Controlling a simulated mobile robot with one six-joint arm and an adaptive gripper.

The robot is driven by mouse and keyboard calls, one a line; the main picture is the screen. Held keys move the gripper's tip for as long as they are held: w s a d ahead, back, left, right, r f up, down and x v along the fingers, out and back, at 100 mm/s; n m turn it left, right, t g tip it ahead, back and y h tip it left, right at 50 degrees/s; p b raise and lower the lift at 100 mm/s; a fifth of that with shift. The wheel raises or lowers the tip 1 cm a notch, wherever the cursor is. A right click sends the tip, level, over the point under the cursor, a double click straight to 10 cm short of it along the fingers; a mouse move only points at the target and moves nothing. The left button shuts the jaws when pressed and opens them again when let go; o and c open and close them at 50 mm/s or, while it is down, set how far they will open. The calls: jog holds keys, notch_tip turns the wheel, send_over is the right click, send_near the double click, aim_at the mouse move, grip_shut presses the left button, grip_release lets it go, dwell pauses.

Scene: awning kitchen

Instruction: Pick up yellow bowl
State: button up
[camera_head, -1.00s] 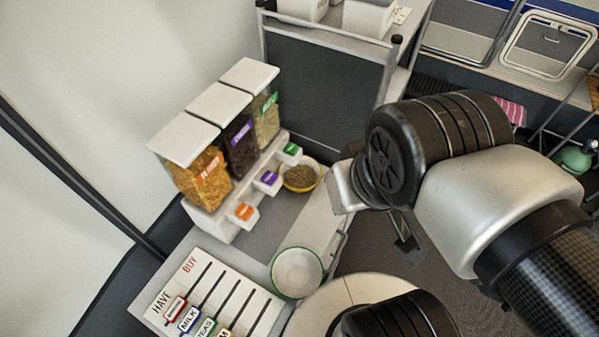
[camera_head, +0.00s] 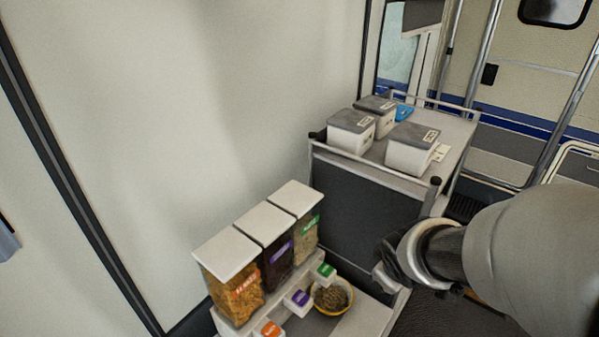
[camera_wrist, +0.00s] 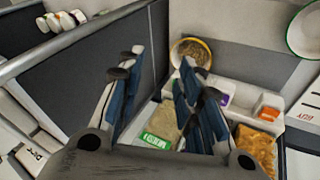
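The yellow bowl (camera_head: 349,304) holds dark greenish grains. It sits upright on the counter at the bottom of the head view, in front of the dispensers' green-labelled outlet. It also shows at the top middle of the wrist view (camera_wrist: 190,40). My gripper (camera_wrist: 158,62) is open, its two fingers apart with nothing between them. In the wrist view the right finger points toward the bowl and is apart from it. In the head view my arm comes in from the right, and its end is to the right of the bowl; the fingers are hard to make out there.
Clear food dispensers (camera_head: 265,262) with white lids stand left of the bowl. A dark panel (camera_head: 365,200) with a rail rises behind it. Lidded containers (camera_head: 412,150) stand on a further counter. A green-rimmed white bowl (camera_wrist: 305,30) shows at the wrist view's top right.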

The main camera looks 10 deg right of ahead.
jog(key=w+f+n+y+p, duration=0.2)
jog(key=w+f+n, duration=0.15)
jog(key=f, duration=0.35)
jog(key=n+y+p, duration=0.1)
jog(key=n+y, duration=0.2)
jog(key=n, duration=0.1)
send_near(327, 312)
jog(key=b+x, duration=0.3)
jog(key=d+b+x, duration=0.1)
jog(key=x, duration=0.1)
jog(key=shift+w, duration=0.3)
jog(key=shift+a+b+x, duration=0.15)
jog(key=shift+b+x, duration=0.45)
jog(key=shift+x, duration=0.85)
jog(key=shift+a+b+x, duration=0.15)
jog(key=shift+b+x, duration=0.45)
jog(key=shift+x, duration=0.9)
jog(key=shift+s+r, duration=0.1)
jog(key=shift+s, duration=0.05)
jog(key=shift+c, duration=0.2)
grip_shut()
